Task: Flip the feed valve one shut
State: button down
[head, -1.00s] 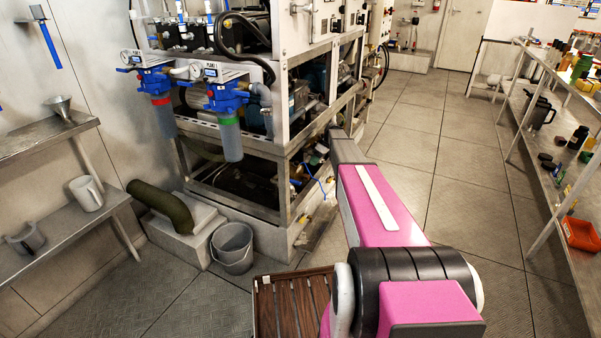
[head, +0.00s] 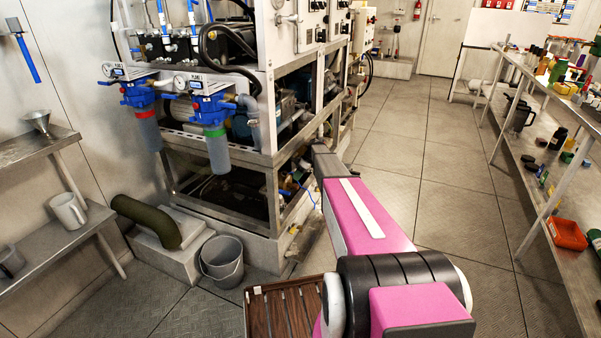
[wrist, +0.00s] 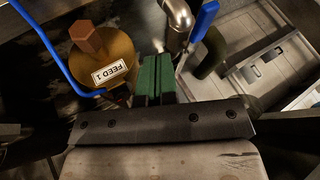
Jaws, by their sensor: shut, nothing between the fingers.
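In the wrist view, a round brass valve body (wrist: 112,58) with a hexagonal copper-coloured end carries a white "FEED 1" label (wrist: 109,73), which reads upside down. A thin bent blue lever (wrist: 45,42) runs along its left side and ends just below the label. Where it joins the valve is unclear. My gripper (wrist: 154,62) shows as two green fingers pressed together, just right of the brass body. I cannot tell whether they touch it. In the head view, my arm reaches to the lower frame of the machine, and the gripper is hidden there.
A second blue handle (wrist: 205,20) and a metal pipe elbow (wrist: 180,18) stand right of the fingers. In the head view, a grey bucket (head: 222,262) and dark green pipe (head: 148,222) are left of my arm. Shelves (head: 548,205) line the right; the aisle floor is clear.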

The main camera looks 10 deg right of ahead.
aim_at(280, 191)
jog(key=s+a+f, duration=0.3)
jog(key=s+a, duration=0.1)
jog(key=shift+a+f, duration=0.2)
jog(key=shift+a, duration=0.2)
jog(key=shift+s, duration=0.1)
